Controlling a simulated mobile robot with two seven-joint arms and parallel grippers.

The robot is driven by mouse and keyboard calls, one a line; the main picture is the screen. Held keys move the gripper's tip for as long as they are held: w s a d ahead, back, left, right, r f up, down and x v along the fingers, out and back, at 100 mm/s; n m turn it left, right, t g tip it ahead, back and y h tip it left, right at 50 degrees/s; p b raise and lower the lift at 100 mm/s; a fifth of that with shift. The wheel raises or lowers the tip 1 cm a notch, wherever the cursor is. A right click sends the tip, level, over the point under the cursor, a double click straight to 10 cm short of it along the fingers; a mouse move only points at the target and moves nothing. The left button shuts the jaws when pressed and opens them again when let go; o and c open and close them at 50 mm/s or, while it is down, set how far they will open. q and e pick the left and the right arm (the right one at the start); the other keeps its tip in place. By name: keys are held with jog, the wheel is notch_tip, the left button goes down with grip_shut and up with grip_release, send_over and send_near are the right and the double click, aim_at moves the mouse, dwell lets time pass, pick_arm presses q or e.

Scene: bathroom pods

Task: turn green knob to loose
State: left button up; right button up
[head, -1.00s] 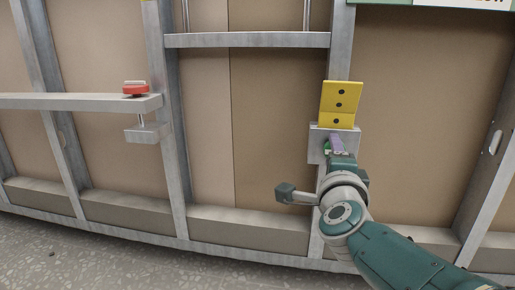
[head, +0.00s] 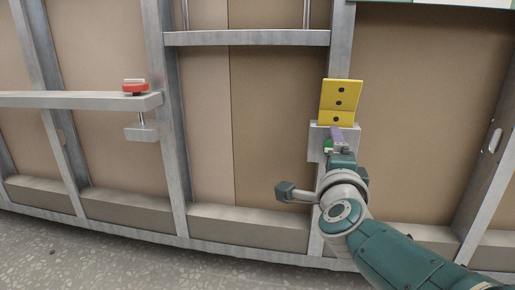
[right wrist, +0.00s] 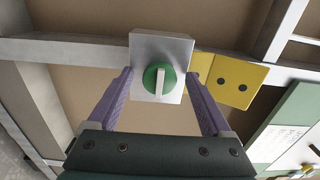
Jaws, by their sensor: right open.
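The green knob (right wrist: 151,78) is round with a raised white bar and sits on a grey metal plate (right wrist: 150,44) in the right wrist view. The bar stands nearly upright in that picture. In the head view only a sliver of the knob (head: 327,145) shows beside my gripper. My right gripper (right wrist: 159,78) is open, its two purple fingers on either side of the knob with a gap on each side. In the head view it is at the plate, below the yellow bracket (head: 341,97). My left gripper is not in view.
A red knob (head: 134,87) sits on a grey metal bar (head: 70,101) at the left, with a small clamp below its end. Metal studs and brown panels fill the wall. A green and white board (right wrist: 285,135) is at the right in the wrist view.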

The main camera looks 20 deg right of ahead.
jog(key=p+v, duration=0.5)
jog(key=v, duration=0.5)
